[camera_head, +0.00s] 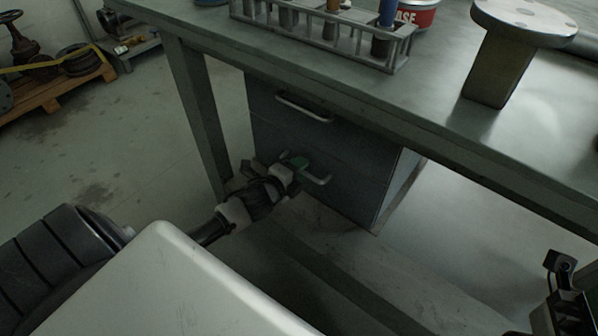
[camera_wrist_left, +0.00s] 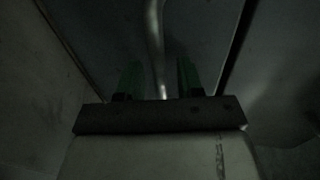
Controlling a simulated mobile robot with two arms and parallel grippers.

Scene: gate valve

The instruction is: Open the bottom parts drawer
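The dark grey drawer unit hangs under the workbench. Its bottom drawer (camera_head: 345,190) looks shut, with its front in line with the one above. The bottom drawer's handle (camera_head: 319,180) is a pale metal bar, partly hidden by my left gripper. My left gripper (camera_head: 297,164) is at the left part of this handle. In the left wrist view, the green fingers (camera_wrist_left: 159,78) stand apart on either side of the handle bar (camera_wrist_left: 154,35), with gaps visible. Only a dark part of my right arm's end (camera_head: 563,280) shows at the lower right; its fingers are not clear.
The upper drawer has its own handle (camera_head: 304,107). The workbench (camera_head: 440,85) overhangs the drawers, and its leg (camera_head: 197,115) stands left of them. On top are a rack (camera_head: 325,38) and a flanged metal part (camera_head: 500,65). The floor before the drawers looks clear.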

